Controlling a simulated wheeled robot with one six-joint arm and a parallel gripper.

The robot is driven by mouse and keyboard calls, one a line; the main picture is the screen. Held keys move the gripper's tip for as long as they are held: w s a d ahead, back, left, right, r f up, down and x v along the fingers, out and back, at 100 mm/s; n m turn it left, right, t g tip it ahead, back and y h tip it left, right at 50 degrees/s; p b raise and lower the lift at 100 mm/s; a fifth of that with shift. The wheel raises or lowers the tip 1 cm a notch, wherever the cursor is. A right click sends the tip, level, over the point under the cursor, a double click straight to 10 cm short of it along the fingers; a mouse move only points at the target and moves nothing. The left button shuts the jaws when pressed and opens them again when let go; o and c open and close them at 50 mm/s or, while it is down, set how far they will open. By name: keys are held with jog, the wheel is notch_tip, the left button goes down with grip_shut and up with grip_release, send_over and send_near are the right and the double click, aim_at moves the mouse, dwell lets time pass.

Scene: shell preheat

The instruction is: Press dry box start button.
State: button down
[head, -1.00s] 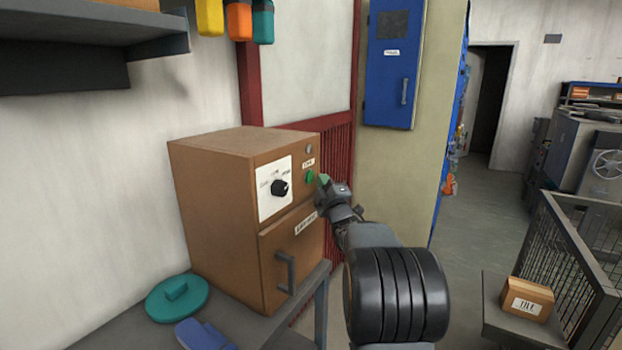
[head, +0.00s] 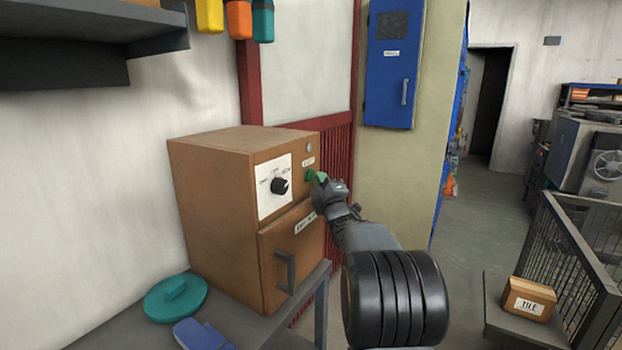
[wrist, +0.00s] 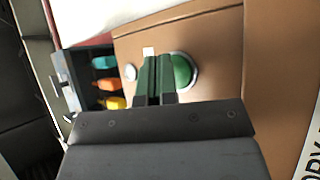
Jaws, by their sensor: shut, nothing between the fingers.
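The dry box (head: 215,200) is a brown cabinet on a grey table, with its door closed. Its green start button (head: 308,175) is on the upper right of the front, below a small label. In the wrist view the round green button (wrist: 184,72) has a silver ring, and my fingers cover its left part. My gripper (head: 319,178) is shut and empty, its green fingertips at the button. The closed fingers (wrist: 153,75) also show in the wrist view, pointing at the panel. I cannot tell whether they touch the button or how far it is pressed in.
A black dial (head: 280,186) on a white plate is left of the button, and a small grey round lamp (head: 309,147) is above it. The door handle (head: 287,271) juts out below. A teal lid (head: 175,298) and a blue object (head: 202,334) lie on the table.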

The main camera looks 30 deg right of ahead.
jog(key=shift+w+a+b, duration=0.2)
jog(key=shift+w+b, duration=0.2)
dwell(0.7)
dwell(0.3)
jog(key=shift+s+d+b, duration=0.35)
jog(key=shift+s+b, duration=0.3)
jog(key=shift+s, duration=0.1)
jog(key=shift+s+d+b, duration=0.35)
jog(key=shift+s+d, duration=0.05)
jog(key=shift+s, duration=0.35)
jog(key=shift+s+d+b, duration=0.4)
jog(key=shift+s+d, duration=0.05)
jog(key=shift+s, duration=0.25)
jog(key=shift+s+d+b, duration=0.35)
jog(key=shift+s+d, duration=0.05)
jog(key=shift+s, duration=0.35)
